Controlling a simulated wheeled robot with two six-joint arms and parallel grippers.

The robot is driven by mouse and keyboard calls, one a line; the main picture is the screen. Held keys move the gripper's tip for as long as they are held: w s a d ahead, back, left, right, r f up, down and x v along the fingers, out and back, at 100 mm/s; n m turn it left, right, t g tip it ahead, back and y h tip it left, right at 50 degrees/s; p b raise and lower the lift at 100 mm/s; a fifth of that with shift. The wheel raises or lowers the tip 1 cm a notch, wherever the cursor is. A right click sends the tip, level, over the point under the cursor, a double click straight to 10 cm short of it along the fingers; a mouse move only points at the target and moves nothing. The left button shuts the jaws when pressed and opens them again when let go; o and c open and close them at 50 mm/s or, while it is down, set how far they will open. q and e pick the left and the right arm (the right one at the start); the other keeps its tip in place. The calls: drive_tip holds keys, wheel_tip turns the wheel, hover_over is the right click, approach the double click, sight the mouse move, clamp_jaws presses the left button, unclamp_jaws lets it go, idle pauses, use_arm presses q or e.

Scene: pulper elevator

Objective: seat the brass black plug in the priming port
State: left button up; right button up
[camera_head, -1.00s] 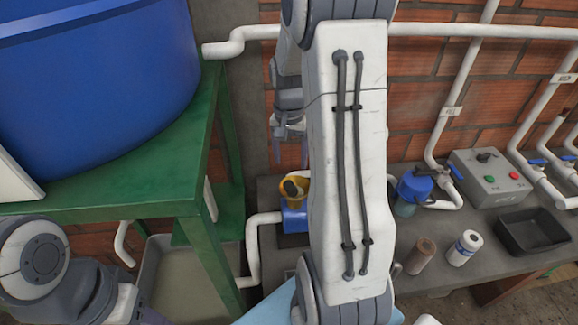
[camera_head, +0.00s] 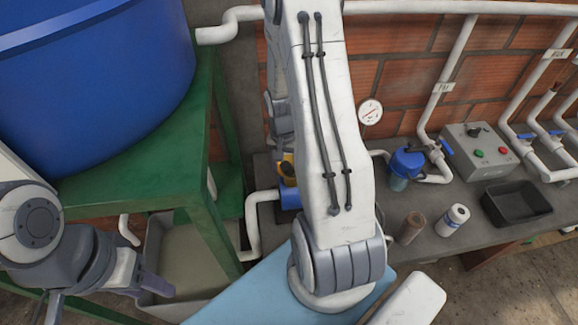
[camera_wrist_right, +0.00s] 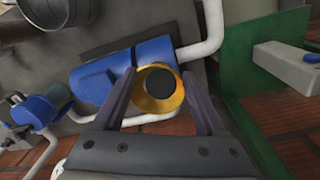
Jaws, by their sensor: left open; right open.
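The priming port shows as a yellow funnel-like rim (camera_wrist_right: 141,101) on the blue pump (camera_wrist_right: 132,62) in the right wrist view. A dark round disc (camera_wrist_right: 157,80), apparently the black top of the plug, lies inside the rim; how deep it sits I cannot tell. My right gripper (camera_wrist_right: 158,88) is open, its two fingers on either side of the yellow rim and disc. My left gripper (camera_head: 152,285) is open and empty at lower left, away from the port.
A green stand (camera_head: 130,180) with a blue tank (camera_head: 95,80) is at left. The grey bench (camera_head: 400,265) holds a blue-topped filter (camera_head: 407,160), a brown cylinder (camera_head: 411,227), a white cylinder (camera_head: 453,219), a control box (camera_head: 480,150) and a black tray (camera_head: 516,203). White pipes line the brick wall.

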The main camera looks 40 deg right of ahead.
drive_tip(key=shift+f, duration=0.4)
clamp_jaws()
drive_tip(key=shift+r, duration=0.15)
